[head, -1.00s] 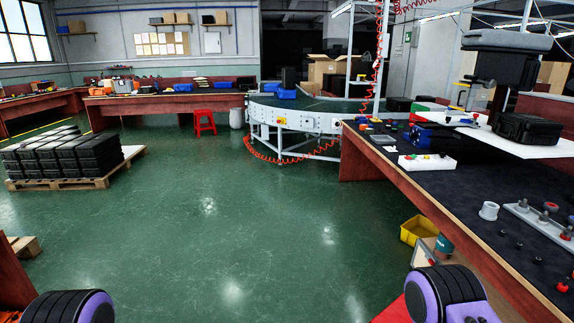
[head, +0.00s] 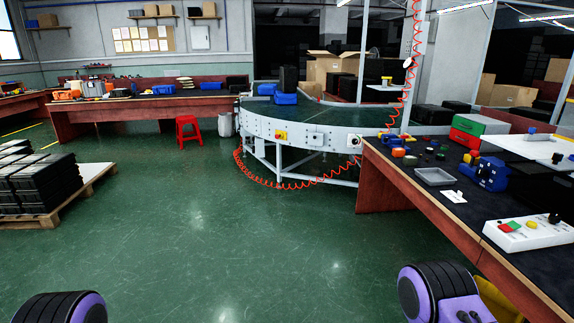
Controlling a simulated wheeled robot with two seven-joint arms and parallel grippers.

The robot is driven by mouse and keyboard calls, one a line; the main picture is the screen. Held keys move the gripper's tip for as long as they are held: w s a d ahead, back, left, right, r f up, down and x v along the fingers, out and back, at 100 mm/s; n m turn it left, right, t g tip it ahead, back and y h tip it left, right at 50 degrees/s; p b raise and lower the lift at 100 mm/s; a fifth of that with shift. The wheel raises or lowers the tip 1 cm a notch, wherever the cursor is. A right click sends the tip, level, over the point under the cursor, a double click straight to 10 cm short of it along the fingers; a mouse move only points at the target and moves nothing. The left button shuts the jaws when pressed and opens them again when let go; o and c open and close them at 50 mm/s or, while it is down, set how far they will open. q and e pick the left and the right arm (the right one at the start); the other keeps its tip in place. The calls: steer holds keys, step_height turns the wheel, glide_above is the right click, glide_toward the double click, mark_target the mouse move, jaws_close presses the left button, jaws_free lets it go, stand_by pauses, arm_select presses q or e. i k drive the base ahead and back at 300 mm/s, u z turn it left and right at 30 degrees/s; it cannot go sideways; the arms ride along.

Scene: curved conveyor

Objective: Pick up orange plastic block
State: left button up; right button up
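A small orange piece (head: 398,152) lies among several small coloured pieces on the dark top of the right workbench (head: 408,185), near its far left corner. It is too small to tell whether it is the orange plastic block. Other orange things (head: 68,95) sit on the back left workbench, also too small to make out. Only purple and black parts of my arms show, at the lower left and lower right edges. Neither of my grippers is in view.
A curved conveyor (head: 330,143) carries blue bins (head: 285,98) behind the right workbench. A red coiled hose (head: 290,186) hangs beneath it. A red stool (head: 188,129) and a pallet (head: 70,204) of black crates stand left. The green floor between is open.

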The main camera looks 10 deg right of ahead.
mark_target(396, 152)
steer(key=i, duration=1.65)
steer(key=z, duration=3.2)
steer(key=i, duration=0.85)
steer(key=u, duration=2.95)
steer(key=i, duration=1.1)
